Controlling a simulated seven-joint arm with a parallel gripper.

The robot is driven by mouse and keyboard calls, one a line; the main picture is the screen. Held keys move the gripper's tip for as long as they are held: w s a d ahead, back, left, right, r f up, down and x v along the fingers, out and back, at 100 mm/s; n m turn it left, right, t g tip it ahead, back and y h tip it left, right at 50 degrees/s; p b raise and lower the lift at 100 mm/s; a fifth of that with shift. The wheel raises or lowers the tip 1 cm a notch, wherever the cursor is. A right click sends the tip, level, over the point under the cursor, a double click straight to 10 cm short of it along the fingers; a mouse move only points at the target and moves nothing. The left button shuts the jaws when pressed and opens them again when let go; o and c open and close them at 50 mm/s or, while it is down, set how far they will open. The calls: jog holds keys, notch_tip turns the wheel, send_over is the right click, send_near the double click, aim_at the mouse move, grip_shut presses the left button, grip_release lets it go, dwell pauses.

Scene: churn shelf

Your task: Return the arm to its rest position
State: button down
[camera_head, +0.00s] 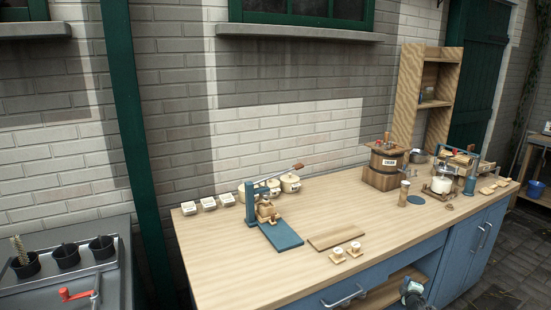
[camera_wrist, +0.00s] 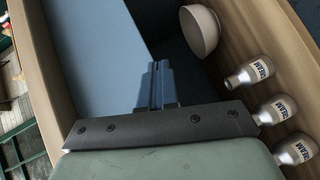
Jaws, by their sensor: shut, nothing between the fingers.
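My gripper (camera_wrist: 158,70) shows in the wrist view with its blue-grey fingers together and nothing between them. In the head view a grey and dark part of my arm (camera_head: 412,293) shows at the bottom edge, in front of the cabinet's open shelf. The fingertips cannot be made out there. In the wrist view several bottles labelled CREAM (camera_wrist: 273,110) stand in a row to the right of the fingers. A pale round bowl (camera_wrist: 199,31) is beyond the fingers, up and to the right. The fingers are apart from both in the picture.
The wooden counter (camera_head: 230,270) carries a blue-based press (camera_head: 282,235), a wooden board (camera_head: 336,237), a churn (camera_head: 383,165) and a glass jar (camera_head: 441,182). Blue cabinet doors (camera_head: 462,255) and an open shelf (camera_head: 395,290) lie below. A blue panel (camera_wrist: 90,50) is left of the fingers.

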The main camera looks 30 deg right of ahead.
jog(key=w+a+f+m+g+y, duration=0.1)
jog(key=a+f+m+g, duration=0.1)
jog(key=a+f, duration=0.6)
jog(key=w+a+f+m+g+y, duration=0.1)
jog(key=w+a+f+g, duration=0.15)
jog(key=a, duration=0.95)
jog(key=w+a+f+m+g+y, duration=0.1)
jog(key=a+f+m+y, duration=0.1)
jog(key=a+f, duration=0.65)
jog(key=s+a+f+m+g+y, duration=0.1)
jog(key=s+a+f+g, duration=0.2)
jog(key=a, duration=0.7)
jog(key=s+a+f+g+y, duration=0.15)
jog(key=s+a, duration=0.35)
jog(key=a, duration=0.6)
jog(key=s+a+g+y, duration=0.4)
jog(key=s+a+g, duration=0.4)
jog(key=s+a, duration=1.5)
jog(key=shift+s+a+r+m, duration=0.2)
jog(key=shift+a+r+m, duration=0.05)
jog(key=shift+a+m, duration=0.1)
